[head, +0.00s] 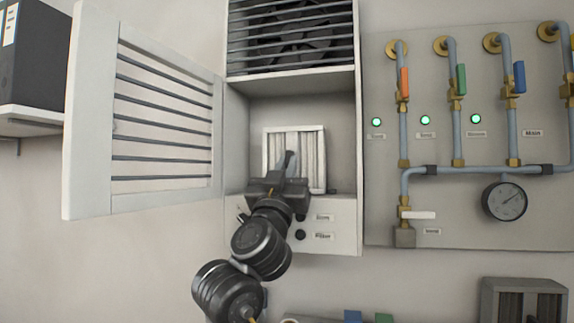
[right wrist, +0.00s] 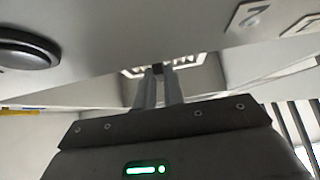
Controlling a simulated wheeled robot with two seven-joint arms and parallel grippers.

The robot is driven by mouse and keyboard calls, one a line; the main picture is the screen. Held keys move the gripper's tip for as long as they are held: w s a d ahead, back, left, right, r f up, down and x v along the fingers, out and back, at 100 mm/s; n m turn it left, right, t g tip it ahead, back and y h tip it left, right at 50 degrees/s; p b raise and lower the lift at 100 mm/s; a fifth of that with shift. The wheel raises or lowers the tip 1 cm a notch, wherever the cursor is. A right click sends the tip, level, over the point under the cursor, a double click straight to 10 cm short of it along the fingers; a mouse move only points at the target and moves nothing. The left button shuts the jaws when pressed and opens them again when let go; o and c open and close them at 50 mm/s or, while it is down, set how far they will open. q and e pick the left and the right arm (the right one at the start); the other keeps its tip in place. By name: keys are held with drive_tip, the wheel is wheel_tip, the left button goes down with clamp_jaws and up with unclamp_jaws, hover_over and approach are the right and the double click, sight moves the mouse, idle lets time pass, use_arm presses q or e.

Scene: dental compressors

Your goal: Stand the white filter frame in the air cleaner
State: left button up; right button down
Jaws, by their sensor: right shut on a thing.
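The air cleaner (head: 345,222) is a white wall cabinet with an open compartment below a fan grille. The white filter frame (head: 314,160), with pale upright pleats, is upright inside the compartment. It seems close to the compartment floor; whether it touches is hidden. My right gripper (head: 289,162) is in front of the compartment, shut on the frame's front side and hiding part of its lower left. In the right wrist view, the fingers (right wrist: 158,72) are close together, with a bright slatted part of the frame (right wrist: 185,60) beyond their tips. My left gripper is not in view.
The louvred door (head: 92,120) stands open to the left. Pipes with coloured valves and a gauge (head: 504,201) are on a panel at the right. A shelf with a dark binder (head: 38,55) is at far left. A grey frame (head: 524,290) is at lower right.

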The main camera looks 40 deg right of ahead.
drive_tip(key=shift+f, duration=0.1)
drive_tip(key=shift+f, duration=0.15)
drive_tip(key=c, duration=1.5)
unclamp_jaws()
drive_tip(key=shift+r, duration=0.3)
drive_tip(key=b+v, duration=0.5)
drive_tip(key=v, duration=0.7)
drive_tip(key=shift+f, duration=0.1)
